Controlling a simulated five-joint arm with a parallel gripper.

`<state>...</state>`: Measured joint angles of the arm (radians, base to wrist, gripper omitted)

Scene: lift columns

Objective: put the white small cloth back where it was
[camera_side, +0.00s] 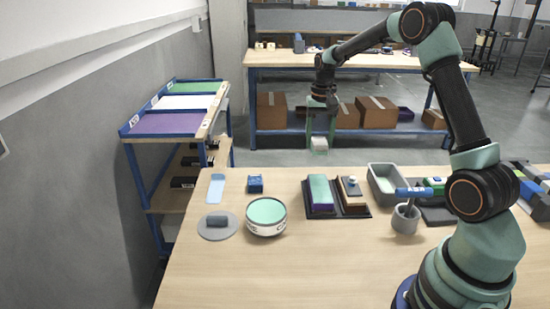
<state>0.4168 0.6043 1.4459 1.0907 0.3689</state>
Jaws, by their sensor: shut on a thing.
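My gripper (320,137) hangs pointing down, past the table's far edge in the picture. It is shut on a small white cloth (319,144), which shows as a pale block between the fingertips. The cloth is held in the air, clear of the table (300,270); its exact height and distance are hard to tell from this one view. Below it in the picture stands a black two-part tray (323,216). The tray's left part holds a green and purple stack (321,192). Its right part holds a tan block with a knob (352,191).
A round tin (266,228), grey disc (206,230), light blue piece (216,188) and blue block (255,184) stand at left. A grey bin (385,192) and a grey cup (405,222) holding a blue-handled tool stand right. The table's front is clear.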

